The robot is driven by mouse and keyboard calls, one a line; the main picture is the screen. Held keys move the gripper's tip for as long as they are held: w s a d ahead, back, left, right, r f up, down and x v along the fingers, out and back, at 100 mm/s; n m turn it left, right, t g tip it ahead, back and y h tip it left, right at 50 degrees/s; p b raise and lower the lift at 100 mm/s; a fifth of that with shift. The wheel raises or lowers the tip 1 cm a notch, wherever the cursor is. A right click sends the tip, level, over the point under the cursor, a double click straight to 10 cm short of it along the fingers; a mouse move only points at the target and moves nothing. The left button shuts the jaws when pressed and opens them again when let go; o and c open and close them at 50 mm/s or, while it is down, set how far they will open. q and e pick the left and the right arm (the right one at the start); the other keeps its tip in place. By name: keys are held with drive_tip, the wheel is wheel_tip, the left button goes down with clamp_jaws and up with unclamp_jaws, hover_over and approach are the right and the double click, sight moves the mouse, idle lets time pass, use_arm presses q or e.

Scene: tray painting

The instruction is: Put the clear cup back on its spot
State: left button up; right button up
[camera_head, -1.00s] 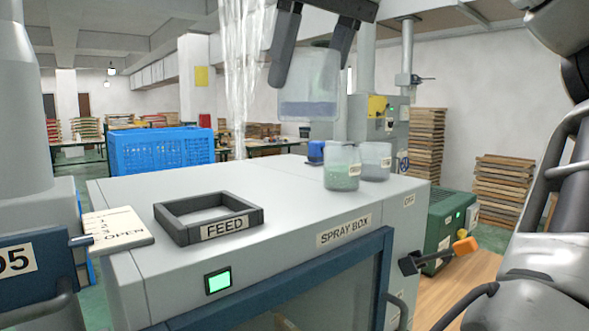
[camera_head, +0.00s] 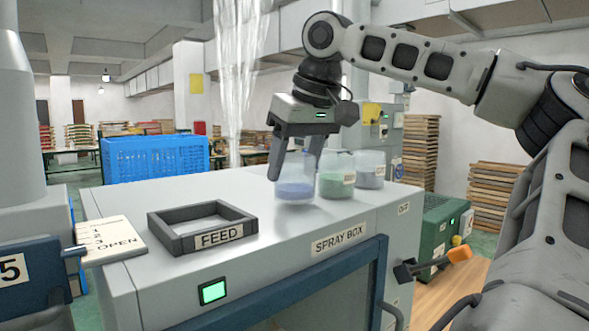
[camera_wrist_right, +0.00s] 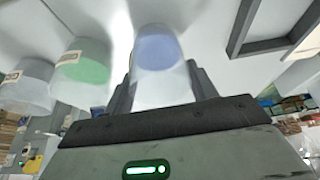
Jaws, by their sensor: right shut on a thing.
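My right gripper (camera_head: 295,155) is shut on the clear cup (camera_head: 295,188), which has blue contents in its lower part. The cup is upright, at or just above the top of the spray box (camera_head: 340,218); I cannot tell whether it touches. In the right wrist view the clear cup (camera_wrist_right: 160,75) sits between the two fingers. A cup with green contents (camera_head: 336,182) stands just to its right, and a cup with greyish contents (camera_head: 370,175) beyond that. My left gripper is not in view.
A blue crate (camera_head: 155,155) stands behind. A clear hanging strip (camera_head: 238,70) hangs behind the box. The box top between frame and cup is clear.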

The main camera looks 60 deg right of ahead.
drive_tip(key=shift+f, duration=0.4)
drive_tip(key=shift+f, duration=0.1)
drive_tip(key=o, duration=1.1)
drive_tip(key=shift+f, duration=0.1)
drive_tip(key=shift+o, duration=0.2)
drive_tip(key=p+v, duration=0.1)
drive_tip(key=v, duration=1.1)
drive_tip(key=shift+s+a, duration=0.1)
